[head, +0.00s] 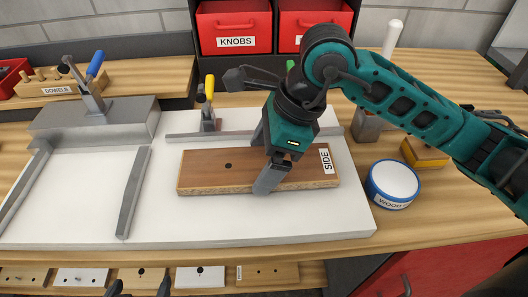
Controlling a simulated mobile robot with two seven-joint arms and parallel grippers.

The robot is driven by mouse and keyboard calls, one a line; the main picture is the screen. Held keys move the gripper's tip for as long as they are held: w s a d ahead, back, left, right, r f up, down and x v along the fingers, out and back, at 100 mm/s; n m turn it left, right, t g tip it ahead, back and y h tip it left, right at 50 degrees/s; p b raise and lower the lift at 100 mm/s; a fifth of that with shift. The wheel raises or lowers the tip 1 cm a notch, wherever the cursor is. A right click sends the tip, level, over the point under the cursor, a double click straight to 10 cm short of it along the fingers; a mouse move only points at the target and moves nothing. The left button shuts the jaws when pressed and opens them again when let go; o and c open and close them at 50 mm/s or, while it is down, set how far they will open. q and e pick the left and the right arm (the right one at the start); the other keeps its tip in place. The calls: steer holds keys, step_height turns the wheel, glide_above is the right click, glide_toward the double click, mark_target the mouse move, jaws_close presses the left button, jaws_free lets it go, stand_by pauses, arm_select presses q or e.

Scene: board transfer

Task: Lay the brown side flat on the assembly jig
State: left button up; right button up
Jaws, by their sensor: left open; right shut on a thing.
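The brown side (215,172) is a wood-grain board with a dark hole and a white SIDE label at its right end. It is level, over the right part of the white assembly jig (210,225); I cannot tell whether it rests fully on it. My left gripper (140,288) shows only as two dark fingertips, apart and empty, at the bottom edge, in front of the jig.
A grey fence (134,192) divides the jig, and a rail runs behind the board. Clamps with a yellow handle (209,86) and a blue handle (96,63) stand behind. A wood glue tub (393,182) stands right of the jig. Red KNOBS bins (235,24) stand at the back.

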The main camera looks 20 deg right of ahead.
steer(key=shift+f+b, duration=0.3)
steer(key=shift+b, duration=0.25)
stand_by(0.4)
steer(key=o, duration=1)
steer(key=shift+c, duration=0.2)
steer(key=p+v, duration=0.1)
steer(key=v, duration=1.2)
steer(key=shift+f, duration=0.1)
